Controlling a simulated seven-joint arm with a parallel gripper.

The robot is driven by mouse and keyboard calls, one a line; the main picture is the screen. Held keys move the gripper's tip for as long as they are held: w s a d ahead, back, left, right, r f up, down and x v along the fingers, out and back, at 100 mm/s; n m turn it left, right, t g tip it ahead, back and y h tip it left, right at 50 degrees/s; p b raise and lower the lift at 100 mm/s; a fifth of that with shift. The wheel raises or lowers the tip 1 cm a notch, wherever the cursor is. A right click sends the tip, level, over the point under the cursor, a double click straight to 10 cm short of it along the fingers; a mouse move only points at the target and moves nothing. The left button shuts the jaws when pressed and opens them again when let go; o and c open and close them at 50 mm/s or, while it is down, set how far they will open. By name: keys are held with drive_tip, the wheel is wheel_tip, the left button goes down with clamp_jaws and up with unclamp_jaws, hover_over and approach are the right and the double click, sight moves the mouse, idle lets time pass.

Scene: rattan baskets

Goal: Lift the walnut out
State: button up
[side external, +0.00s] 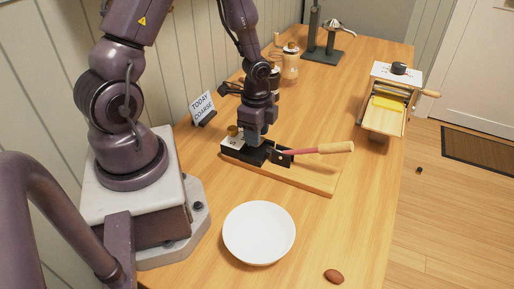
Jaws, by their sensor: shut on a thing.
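My gripper (258,146) points down into the black lever cracker (281,158) on the wooden board (315,182). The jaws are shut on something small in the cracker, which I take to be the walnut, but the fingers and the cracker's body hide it. The cracker's red lever with a pale wooden handle (336,148) points right, lying nearly level. A white bowl (259,232) stands in front of the board, and its inside looks empty. A brown nut-like thing (333,276) lies on the table at the front right, away from my gripper.
A small white card (233,143) and a brass-coloured piece stand left of the cracker. A lettered sign (202,106) is behind them. A hand-cranked roller machine (388,105) stands at the right edge. Jars (290,64) and a dark stand are at the back. The table between board and roller machine is clear.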

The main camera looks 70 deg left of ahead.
drive_tip(key=shift+r, duration=2.05)
